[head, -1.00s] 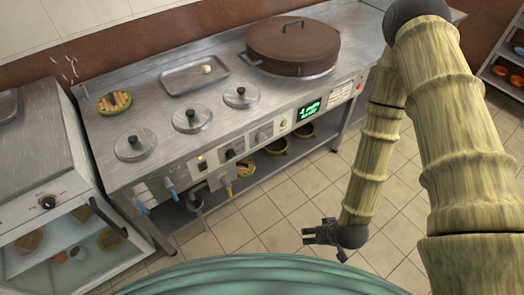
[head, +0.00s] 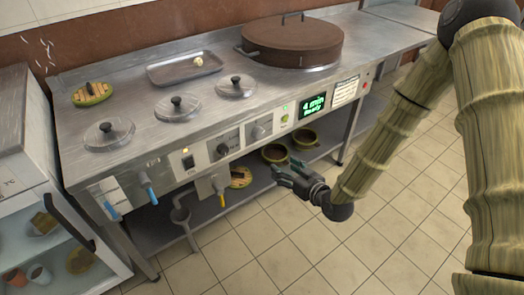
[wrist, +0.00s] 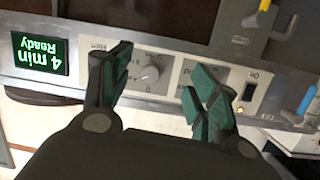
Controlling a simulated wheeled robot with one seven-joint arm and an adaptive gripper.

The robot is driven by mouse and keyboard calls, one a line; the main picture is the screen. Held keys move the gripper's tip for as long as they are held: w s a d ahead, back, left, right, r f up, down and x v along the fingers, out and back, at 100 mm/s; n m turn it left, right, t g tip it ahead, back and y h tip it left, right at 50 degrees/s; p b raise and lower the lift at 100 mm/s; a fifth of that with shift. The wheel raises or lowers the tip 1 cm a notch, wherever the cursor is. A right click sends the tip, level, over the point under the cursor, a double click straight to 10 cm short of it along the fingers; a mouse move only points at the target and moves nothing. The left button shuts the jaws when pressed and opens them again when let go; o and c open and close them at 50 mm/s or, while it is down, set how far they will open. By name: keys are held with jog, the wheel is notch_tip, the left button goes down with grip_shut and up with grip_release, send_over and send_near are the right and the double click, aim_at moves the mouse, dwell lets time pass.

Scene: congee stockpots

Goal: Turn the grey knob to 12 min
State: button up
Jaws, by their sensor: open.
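The grey knob (head: 259,131) is on the front panel of the steel counter, left of the green display (head: 313,105), which reads "4 min Ready". In the wrist view the grey knob (wrist: 150,73) shows between my two fingers, with dial marks around it too small to read. My gripper (head: 279,174) is open and empty, in front of and below the panel, apart from the knob. Its teal fingertips (wrist: 160,80) spread to either side of the knob in the wrist view. The display (wrist: 40,53) appears upside down there.
Pots (head: 275,153) stand on the lower shelf. The tiled floor ahead is clear.

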aim_at(260, 135)
jog(key=w+a+r+b, duration=0.1)
jog(key=w+a+b, duration=0.1)
jog(key=w, duration=0.2)
jog(key=w+a+r+n+t+y+b, duration=0.1)
jog(key=w+a+b, duration=0.1)
jog(key=w+a, duration=0.1)
jog(key=w+a+t+y+b, duration=0.1)
jog(key=w+a+b, duration=0.1)
jog(key=w, duration=0.4)
jog(key=shift+a+r+n, duration=0.3)
jog(key=shift+a+r, duration=0.05)
jog(key=shift+r, duration=0.05)
jog(key=shift+s, duration=0.1)
jog(key=c, duration=1)
